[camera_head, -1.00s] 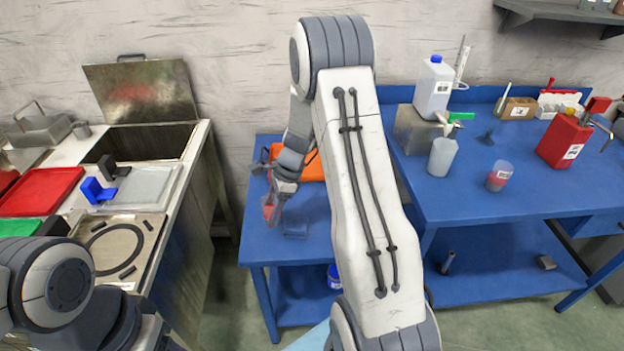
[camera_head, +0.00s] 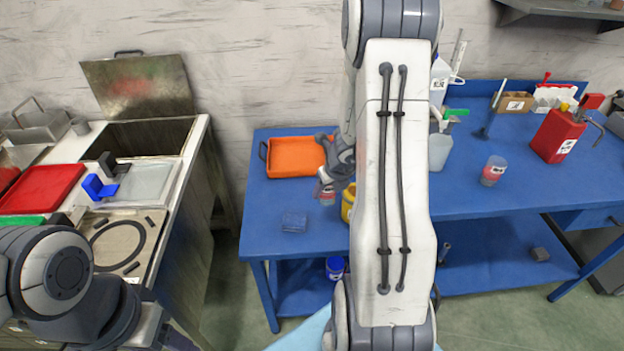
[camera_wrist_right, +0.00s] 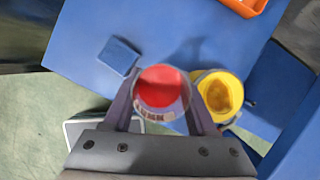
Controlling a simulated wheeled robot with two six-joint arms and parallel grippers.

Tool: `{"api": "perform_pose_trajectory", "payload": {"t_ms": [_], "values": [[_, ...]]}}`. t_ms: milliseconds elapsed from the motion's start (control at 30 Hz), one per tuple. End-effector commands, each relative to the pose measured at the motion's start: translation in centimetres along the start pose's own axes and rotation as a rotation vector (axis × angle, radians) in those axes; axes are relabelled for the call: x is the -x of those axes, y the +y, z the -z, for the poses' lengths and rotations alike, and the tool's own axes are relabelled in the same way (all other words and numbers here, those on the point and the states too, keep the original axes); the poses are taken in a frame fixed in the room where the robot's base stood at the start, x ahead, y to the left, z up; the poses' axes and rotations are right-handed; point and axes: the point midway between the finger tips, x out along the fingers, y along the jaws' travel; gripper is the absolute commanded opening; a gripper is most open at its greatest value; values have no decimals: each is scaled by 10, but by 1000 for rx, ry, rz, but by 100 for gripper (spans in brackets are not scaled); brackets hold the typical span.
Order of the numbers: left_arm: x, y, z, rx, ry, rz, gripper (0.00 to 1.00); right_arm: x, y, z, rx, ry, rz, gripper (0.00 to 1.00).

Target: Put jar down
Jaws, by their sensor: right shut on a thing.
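The jar (camera_head: 327,193) is clear with red contents and a label. My right gripper (camera_head: 328,180) is shut on it, over the left blue table (camera_head: 262,222). In the right wrist view the jar (camera_wrist_right: 161,88) sits between both fingers of the gripper (camera_wrist_right: 162,100), its round red top facing the camera. I cannot tell the exact gap between jar and table. My left arm shows at the lower left of the head view, but its gripper is out of view.
A yellow container (camera_wrist_right: 219,93) stands close beside the jar, partly hidden by my arm in the head view. A small blue square block (camera_head: 294,220) lies left of the jar. An orange tray (camera_head: 296,157) lies behind. The table's front-left is clear.

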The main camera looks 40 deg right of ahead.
Motion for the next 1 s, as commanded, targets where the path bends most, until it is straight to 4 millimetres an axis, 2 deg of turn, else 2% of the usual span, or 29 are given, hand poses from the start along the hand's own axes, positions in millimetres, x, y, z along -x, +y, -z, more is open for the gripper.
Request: {"api": "perform_pose_trajectory", "payload": {"t_ms": [300,633,867,1000], "values": [[-46,-3,-2,0,0,0,61,-47,-1,21,-10,1,3,0],[-62,-4,-3,0,0,0,61,-65,-1,28,-7,1,3,0],[-87,-6,-5,0,0,0,61,-92,-1,39,-7,0,3,0],[-88,-6,-5,0,0,0,61,-92,-1,39,-8,-1,3,0]]}}
